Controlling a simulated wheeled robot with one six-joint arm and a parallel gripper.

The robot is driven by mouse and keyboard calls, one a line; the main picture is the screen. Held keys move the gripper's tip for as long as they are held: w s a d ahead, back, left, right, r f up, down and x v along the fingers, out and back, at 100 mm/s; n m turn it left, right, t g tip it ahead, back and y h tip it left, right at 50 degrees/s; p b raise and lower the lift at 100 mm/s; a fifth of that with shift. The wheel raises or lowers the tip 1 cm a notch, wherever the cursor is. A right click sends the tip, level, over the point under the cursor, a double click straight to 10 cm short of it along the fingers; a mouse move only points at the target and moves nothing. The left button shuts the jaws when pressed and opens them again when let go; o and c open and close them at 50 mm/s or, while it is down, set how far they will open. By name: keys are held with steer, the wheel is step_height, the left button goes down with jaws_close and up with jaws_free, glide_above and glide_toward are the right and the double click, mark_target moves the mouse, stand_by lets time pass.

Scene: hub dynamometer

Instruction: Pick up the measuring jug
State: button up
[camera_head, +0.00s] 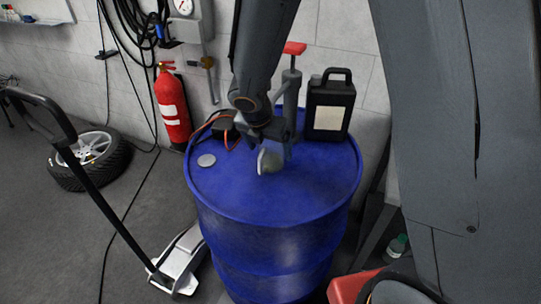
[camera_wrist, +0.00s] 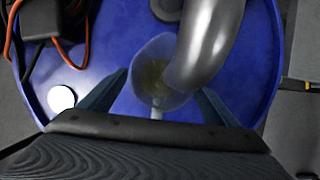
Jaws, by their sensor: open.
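The measuring jug (camera_head: 270,160) is a small translucent vessel on top of the blue drum (camera_head: 240,200). In the wrist view the jug (camera_wrist: 150,75) shows from above with something yellowish inside, its pale handle towards me. A grey curved spout (camera_wrist: 208,45) covers part of its right side. My gripper (camera_head: 262,138) is just above and behind the jug in the head view and hides part of it. In the wrist view my gripper (camera_wrist: 160,98) is open, one finger on each side of the jug's near part. I cannot tell whether either finger touches it.
A hand pump (camera_head: 291,95) with a red handle and a black bottle (camera_head: 330,106) stand on the drum behind the jug. A black box with orange cables (camera_head: 224,128) and a round pale cap (camera_head: 206,160) are at left. The drum's front top is clear.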

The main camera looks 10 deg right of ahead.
steer(key=shift+w+d+f, duration=0.2)
steer(key=shift+f, duration=0.45)
steer(key=c, duration=1.3)
steer(key=shift+r, duration=0.15)
